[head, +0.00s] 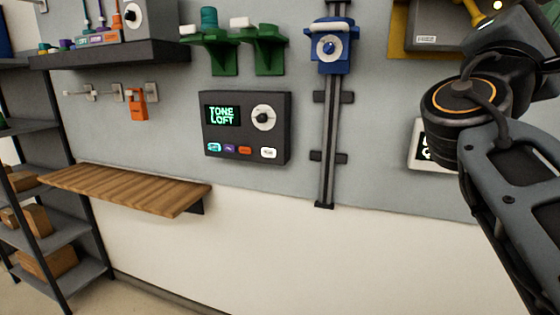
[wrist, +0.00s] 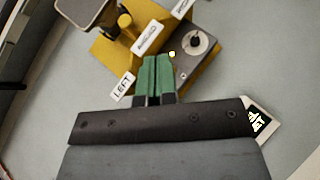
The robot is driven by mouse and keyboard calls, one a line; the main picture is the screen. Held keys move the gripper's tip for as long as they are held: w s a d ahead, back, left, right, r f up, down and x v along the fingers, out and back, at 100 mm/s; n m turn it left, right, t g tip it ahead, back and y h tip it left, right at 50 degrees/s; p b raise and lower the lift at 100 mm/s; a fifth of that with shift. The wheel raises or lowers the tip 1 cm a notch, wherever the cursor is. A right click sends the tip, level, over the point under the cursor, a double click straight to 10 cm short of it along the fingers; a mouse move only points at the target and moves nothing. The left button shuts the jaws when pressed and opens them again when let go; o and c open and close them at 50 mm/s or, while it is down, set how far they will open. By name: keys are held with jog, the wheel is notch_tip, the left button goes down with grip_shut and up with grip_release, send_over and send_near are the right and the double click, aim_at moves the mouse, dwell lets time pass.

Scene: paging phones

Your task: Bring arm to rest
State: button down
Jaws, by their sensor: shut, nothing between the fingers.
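My gripper (wrist: 157,60) shows in the wrist view with its two green fingers together and nothing between them. Its fingertips point toward a yellow wall unit (wrist: 205,77) that has a grey panel with a knob (wrist: 194,42) and a small lit yellow spot. I cannot tell whether the fingertips touch the unit. In the head view my arm is raised at the right side and bent near the top right corner. The fingers cannot be made out there. The yellow unit (head: 398,30) shows partly in the head view, to the left of my arm's upper part.
A dark TONE LOFT panel (head: 280,145) hangs mid-wall. A blue dial unit (head: 331,66) sits on a vertical rail, with green brackets (head: 225,62) to its left. A wooden shelf (head: 130,187) juts out lower left. A small white-framed screen (head: 414,158) is partly hidden behind my arm.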

jog(key=w+f+m+g+y+p, duration=0.1)
jog(key=w+f+m+y, duration=0.2)
jog(key=f, duration=0.6)
jog(key=w+f+g+y, duration=0.1)
jog(key=w+f+y, duration=0.2)
jog(key=f+y, duration=0.5)
jog(key=w+f+m+g+y+p, duration=0.1)
jog(key=w+f+m+y, duration=0.15)
jog(key=f, duration=0.85)
jog(key=s+a+f+m+g+y+p, duration=0.2)
jog(key=s+a+f+y+p, duration=0.1)
jog(key=a+f, duration=0.4)
jog(key=s+a+f+m+g+y+p, duration=0.3)
jog(key=s+a+f+y, duration=0.2)
jog(key=f, duration=0.6)
jog(key=shift+a+f+y, duration=0.15)
jog(key=shift+a+y, duration=0.6)
jog(key=shift+a, duration=0.15)
